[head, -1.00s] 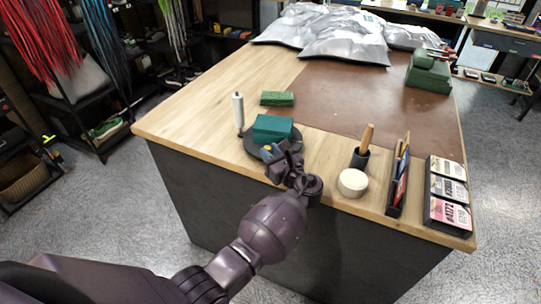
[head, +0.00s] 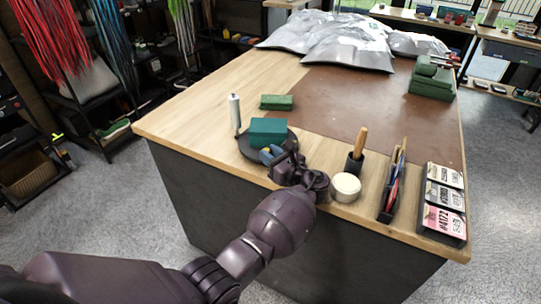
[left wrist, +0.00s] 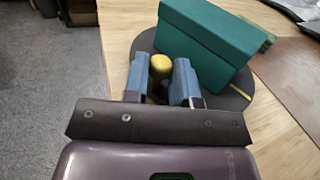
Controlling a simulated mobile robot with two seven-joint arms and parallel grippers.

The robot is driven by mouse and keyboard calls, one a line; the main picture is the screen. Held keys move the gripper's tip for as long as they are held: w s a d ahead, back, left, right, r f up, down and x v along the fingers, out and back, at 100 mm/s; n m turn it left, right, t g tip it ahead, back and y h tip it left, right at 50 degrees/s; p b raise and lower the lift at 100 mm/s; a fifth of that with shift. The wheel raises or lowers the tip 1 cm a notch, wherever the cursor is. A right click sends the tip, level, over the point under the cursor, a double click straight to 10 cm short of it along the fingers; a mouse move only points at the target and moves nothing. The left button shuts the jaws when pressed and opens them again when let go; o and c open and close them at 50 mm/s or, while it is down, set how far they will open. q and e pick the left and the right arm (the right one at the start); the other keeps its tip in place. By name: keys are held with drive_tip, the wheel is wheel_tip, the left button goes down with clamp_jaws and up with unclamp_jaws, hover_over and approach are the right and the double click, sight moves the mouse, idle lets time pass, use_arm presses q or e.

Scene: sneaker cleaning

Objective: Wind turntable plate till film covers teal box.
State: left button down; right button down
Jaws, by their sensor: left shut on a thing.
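The teal box (head: 268,131) sits on the dark round turntable plate (head: 247,150) near the table's front left edge. Its visible faces look bare teal. A white upright film roll (head: 235,110) stands just left of the plate. No film stretched between roll and box can be made out. My left gripper (head: 271,153) is at the plate's front edge. In the left wrist view, its blue fingertips (left wrist: 160,80) are shut around a yellow knob (left wrist: 160,65) beside the teal box (left wrist: 205,40). My right gripper is not in view.
A green block (head: 277,102) lies behind the box. To the right stand a wooden-handled tool in a holder (head: 357,150), a round cream item (head: 346,187), a dark organizer (head: 390,195) and a card rack (head: 443,200). Silvery bags (head: 345,45) lie at the back.

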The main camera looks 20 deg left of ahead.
use_arm(q)
drive_tip(key=shift+r, duration=0.1)
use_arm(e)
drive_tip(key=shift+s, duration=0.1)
use_arm(q)
drive_tip(key=c, duration=1.2)
unclamp_jaws()
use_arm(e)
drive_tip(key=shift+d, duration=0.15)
